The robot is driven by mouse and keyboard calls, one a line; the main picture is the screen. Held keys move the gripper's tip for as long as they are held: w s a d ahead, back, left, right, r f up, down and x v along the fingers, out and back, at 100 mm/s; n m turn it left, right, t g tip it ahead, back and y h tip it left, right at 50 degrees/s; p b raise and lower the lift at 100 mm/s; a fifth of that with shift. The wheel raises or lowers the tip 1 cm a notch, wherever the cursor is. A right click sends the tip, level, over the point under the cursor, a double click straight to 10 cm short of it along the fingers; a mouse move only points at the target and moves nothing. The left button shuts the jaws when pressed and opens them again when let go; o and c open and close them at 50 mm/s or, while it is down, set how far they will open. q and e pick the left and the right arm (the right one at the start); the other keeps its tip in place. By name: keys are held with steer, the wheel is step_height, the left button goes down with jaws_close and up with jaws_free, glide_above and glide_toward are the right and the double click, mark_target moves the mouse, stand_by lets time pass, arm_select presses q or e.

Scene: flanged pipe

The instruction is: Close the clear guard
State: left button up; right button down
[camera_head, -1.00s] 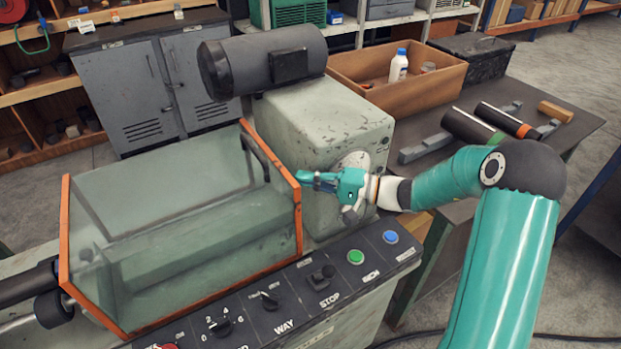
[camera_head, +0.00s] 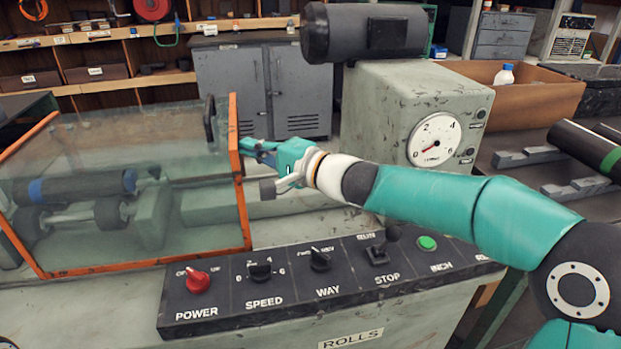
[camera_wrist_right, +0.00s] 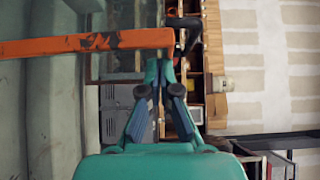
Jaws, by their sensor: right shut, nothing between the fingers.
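The clear guard (camera_head: 160,130), with an orange frame, stands at the left of the machine bed. Through its panes I see rollers (camera_head: 110,212) and a dark pipe with a blue band (camera_head: 85,186). A black handle (camera_head: 209,120) is near its upper right edge. My right gripper (camera_head: 247,148) is shut and empty, its fingertips at the guard's right orange edge. In the right wrist view the fingertips (camera_wrist_right: 160,72) meet or nearly meet the orange bar (camera_wrist_right: 90,44); I cannot tell if they press on it. My left gripper is not in view.
The control panel (camera_head: 330,272) with a red power knob (camera_head: 198,280) lies below my right arm. The grey-green gearbox (camera_head: 380,110) with a round gauge (camera_head: 434,139) stands right of the guard, with a gap between them. A bench with dark cylinders (camera_head: 585,145) is at the right.

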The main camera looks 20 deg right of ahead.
mark_target(162, 162)
steer(key=a+b, duration=0.2)
steer(key=a, duration=0.3)
steer(key=a+b, duration=0.2)
steer(key=a, duration=0.3)
steer(key=a+b, duration=0.2)
steer(key=a, duration=0.4)
steer(key=shift+w, duration=0.3)
steer(key=shift+a, duration=0.5)
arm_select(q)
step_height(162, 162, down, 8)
arm_select(e)
steer(key=shift+a+r, duration=0.1)
